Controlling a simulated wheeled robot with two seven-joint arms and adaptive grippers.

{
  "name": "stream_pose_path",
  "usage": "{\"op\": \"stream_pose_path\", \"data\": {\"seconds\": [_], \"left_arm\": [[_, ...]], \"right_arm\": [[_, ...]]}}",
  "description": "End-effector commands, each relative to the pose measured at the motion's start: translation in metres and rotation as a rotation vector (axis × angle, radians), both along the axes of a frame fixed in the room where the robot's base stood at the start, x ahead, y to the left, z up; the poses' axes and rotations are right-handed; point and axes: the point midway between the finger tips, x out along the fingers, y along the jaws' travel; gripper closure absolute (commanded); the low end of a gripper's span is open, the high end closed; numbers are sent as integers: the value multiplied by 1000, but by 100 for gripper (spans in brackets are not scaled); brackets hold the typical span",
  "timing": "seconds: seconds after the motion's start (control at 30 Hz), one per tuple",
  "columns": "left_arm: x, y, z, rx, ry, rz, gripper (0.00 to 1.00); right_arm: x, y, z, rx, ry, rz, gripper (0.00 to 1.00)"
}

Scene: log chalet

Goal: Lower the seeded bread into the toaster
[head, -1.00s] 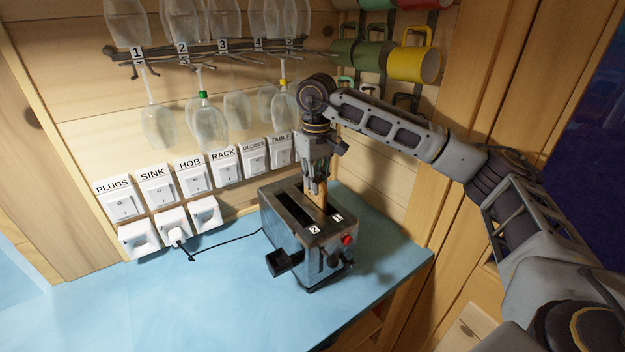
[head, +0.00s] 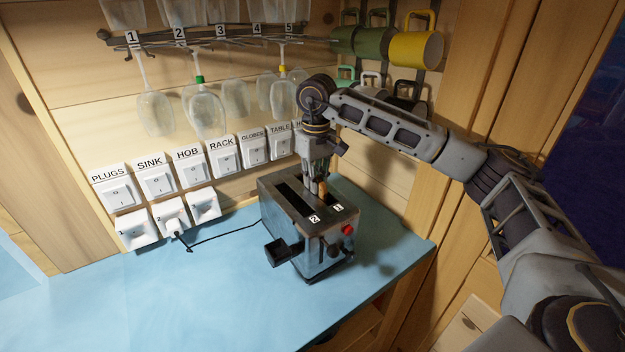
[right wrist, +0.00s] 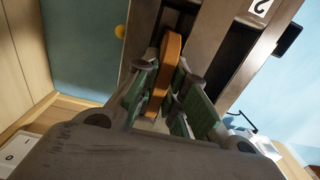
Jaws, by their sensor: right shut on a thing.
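The toaster (head: 318,252) is a worn metal box with two dark slots, marked 1 and 2, standing on the blue worktop. My right gripper (head: 318,180) is above slot 1, pointing down, and shut on the seeded bread (head: 323,187). The bread is a brown slice held upright. Its lower part is hidden in slot 1, and a short part shows between the fingers and the toaster top. In the right wrist view the bread (right wrist: 171,62) sits edge-on between the green-padded fingers, in line with the slot. Slot 2 looks empty. My left gripper is out of view.
A black lever (head: 277,252) and a red knob (head: 347,230) are on the toaster. Labelled switches (head: 193,172) and a plug with a cord (head: 175,225) are on the wall behind. Glasses (head: 203,108) and mugs (head: 416,49) hang above. The worktop's left part is clear.

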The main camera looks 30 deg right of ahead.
Motion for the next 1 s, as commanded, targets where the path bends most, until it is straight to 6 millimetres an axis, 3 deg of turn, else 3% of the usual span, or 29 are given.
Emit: {"op": "stream_pose_path", "data": {"seconds": [0.37, 0.4, 0.57, 0.8, 1.0], "left_arm": [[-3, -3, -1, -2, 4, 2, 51], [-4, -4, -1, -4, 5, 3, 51], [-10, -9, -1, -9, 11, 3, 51], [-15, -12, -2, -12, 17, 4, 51], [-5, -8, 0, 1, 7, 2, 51]], "right_arm": [[0, 0, -1, 0, 1, 0, 96], [0, 0, -1, 0, 1, 0, 82], [0, 0, -1, 0, 1, 1, 62], [0, 0, -2, 0, 2, 1, 62], [0, 0, 1, 0, 2, 1, 62]]}}
